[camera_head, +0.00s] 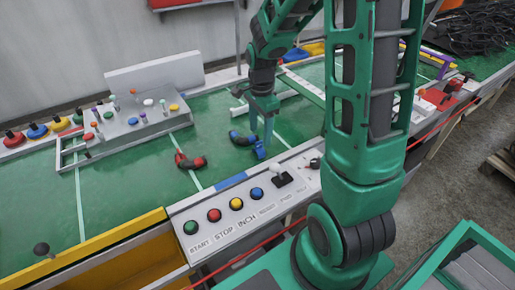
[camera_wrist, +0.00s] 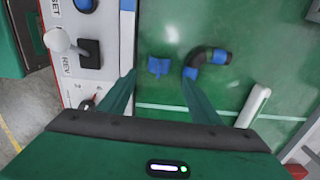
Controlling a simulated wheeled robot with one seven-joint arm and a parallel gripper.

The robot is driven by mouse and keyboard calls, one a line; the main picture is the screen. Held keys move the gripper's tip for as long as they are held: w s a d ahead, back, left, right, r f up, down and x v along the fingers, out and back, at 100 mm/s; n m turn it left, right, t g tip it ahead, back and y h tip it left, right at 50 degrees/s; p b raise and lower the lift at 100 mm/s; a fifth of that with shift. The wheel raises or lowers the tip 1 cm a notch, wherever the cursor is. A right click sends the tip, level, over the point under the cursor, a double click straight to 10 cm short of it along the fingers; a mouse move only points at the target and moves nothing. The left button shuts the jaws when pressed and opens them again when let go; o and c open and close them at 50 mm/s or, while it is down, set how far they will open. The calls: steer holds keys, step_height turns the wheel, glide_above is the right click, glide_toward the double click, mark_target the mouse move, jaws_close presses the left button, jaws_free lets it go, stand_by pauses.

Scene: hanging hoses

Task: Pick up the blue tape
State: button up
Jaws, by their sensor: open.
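A small blue piece, which looks like the blue tape (camera_wrist: 158,66), lies on the green table top close to the front panel; it also shows in the head view (camera_head: 260,149). My gripper (camera_wrist: 158,80) is open and empty, its two green fingers pointing down at the table. In the wrist view the blue piece appears between the fingertips, with no visible contact. In the head view my gripper (camera_head: 261,132) is just above it, and its fingers partly cover the area. A black curved hose with blue ends (camera_wrist: 207,64) lies beside the blue piece, near the other finger.
A black and red hose (camera_head: 190,161) lies further left. The front control panel (camera_head: 245,208) carries several coloured buttons and a joystick (camera_head: 280,176); a blue strip (camera_head: 230,181) marks its edge. A grey fixture (camera_head: 140,120) with coloured knobs stands at the left. Green table is clear between.

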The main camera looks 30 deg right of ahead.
mark_target(259, 142)
steer(key=f, duration=0.5)
steer(key=shift+s+a, duration=0.1)
steer(key=shift+a, duration=0.2)
steer(key=c, duration=1.1)
